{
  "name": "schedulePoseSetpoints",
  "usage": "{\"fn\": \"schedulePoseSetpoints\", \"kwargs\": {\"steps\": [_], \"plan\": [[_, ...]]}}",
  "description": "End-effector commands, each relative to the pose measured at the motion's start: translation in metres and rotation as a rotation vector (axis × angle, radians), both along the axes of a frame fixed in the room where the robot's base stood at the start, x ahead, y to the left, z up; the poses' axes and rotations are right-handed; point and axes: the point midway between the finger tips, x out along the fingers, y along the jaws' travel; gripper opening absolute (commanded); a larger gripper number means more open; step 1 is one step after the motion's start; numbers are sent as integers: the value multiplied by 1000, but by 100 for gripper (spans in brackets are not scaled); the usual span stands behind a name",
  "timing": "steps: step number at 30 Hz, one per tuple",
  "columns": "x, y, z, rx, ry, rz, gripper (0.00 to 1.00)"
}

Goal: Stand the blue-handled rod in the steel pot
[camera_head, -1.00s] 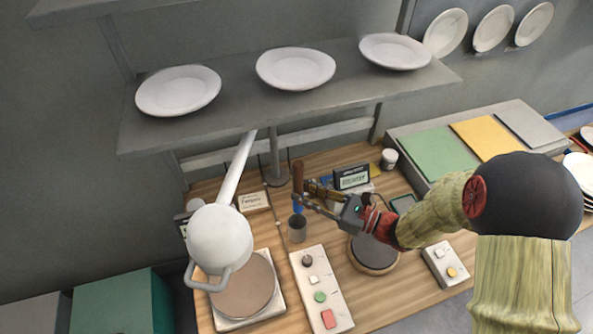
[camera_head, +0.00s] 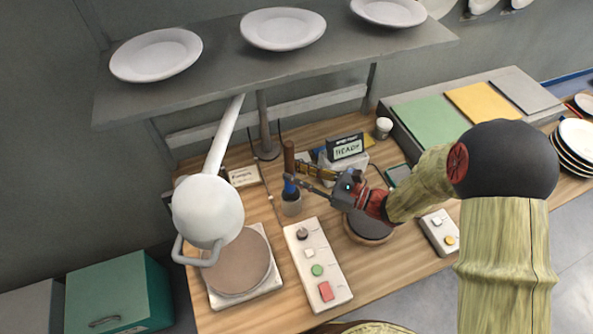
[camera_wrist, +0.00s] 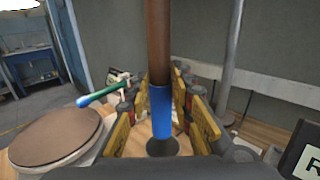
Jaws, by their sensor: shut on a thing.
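The blue-handled rod is upright, with a brown upper part (camera_head: 289,158) and a blue lower part (camera_head: 290,188). My gripper (camera_head: 294,176) is shut on the rod. The wrist view shows the brown shaft (camera_wrist: 158,40) and the blue part (camera_wrist: 161,108) between the yellow-padded fingers (camera_wrist: 165,112). The steel pot (camera_head: 292,208) is a small grey cup on the wooden worktop, directly below the rod. The blue lower end meets the pot's mouth in the head view; how deep it sits is hidden. A dark round shape lies under the blue part in the wrist view.
A white rounded fixture (camera_head: 207,212) with a long arm is left of the pot, above a brown round plate (camera_head: 238,262). A button panel (camera_head: 316,268) lies in front. A display (camera_head: 346,147) stands behind right. A shelf of plates (camera_head: 283,28) is overhead.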

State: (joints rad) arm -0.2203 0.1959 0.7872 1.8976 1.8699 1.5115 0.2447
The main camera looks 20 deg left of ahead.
Motion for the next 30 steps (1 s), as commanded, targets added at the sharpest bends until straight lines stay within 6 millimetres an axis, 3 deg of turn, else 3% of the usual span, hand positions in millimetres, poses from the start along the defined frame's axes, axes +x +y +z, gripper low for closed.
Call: {"fn": "schedulePoseSetpoints", "kwargs": {"steps": [30], "plan": [[0,0,-75,0,1,0,0]]}}
